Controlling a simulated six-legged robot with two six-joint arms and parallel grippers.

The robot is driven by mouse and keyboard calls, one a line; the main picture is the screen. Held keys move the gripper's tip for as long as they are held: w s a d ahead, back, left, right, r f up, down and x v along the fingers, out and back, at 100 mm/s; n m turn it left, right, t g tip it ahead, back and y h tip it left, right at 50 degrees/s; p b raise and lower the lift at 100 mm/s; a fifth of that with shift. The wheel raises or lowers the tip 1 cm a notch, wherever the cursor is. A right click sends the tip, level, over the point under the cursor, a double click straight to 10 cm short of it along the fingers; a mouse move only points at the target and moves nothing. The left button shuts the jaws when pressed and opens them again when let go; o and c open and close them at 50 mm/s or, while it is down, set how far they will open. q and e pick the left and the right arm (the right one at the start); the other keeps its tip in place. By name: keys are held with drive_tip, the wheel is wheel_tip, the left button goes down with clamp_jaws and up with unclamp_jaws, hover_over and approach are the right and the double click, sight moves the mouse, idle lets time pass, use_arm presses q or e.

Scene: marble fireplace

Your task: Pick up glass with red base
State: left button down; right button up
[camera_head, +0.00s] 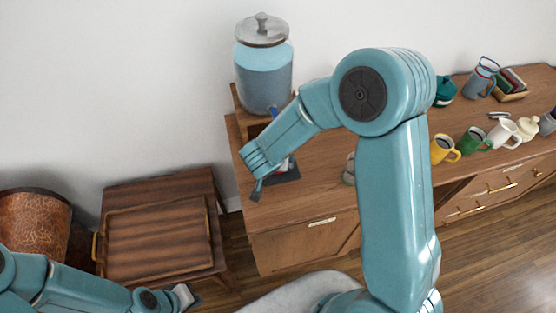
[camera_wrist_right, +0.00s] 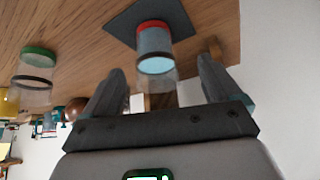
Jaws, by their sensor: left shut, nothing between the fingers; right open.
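The glass with the red base (camera_wrist_right: 154,48) stands on a dark square mat (camera_wrist_right: 119,22) on the wooden cabinet top. In the right wrist view, which is upside down, it lies ahead of and between the fingertips of my right gripper (camera_wrist_right: 162,78). That gripper is open, with the glass not clasped. In the head view the right gripper (camera_head: 268,182) hangs over the dark mat (camera_head: 289,177) and hides most of the glass. My left gripper (camera_head: 186,296) is shut and empty at the lower left, away from the cabinet.
A glass with a green base (camera_wrist_right: 38,60) stands to the side in the wrist view. A large lidded jar (camera_head: 264,75) is behind the right gripper. Mugs, including a yellow one (camera_head: 441,150), stand along the cabinet top (camera_head: 315,200). A wooden tray (camera_head: 155,243) is at left.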

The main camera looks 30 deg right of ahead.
drive_tip(key=shift+x, duration=0.8)
drive_tip(key=shift+d+f, duration=0.35)
drive_tip(key=shift+f, duration=0.1)
drive_tip(key=x, duration=0.5)
drive_tip(key=shift+w+d, duration=0.15)
drive_tip(key=shift+d, duration=0.1)
drive_tip(key=shift+r, duration=0.15)
drive_tip(key=c, duration=1.3)
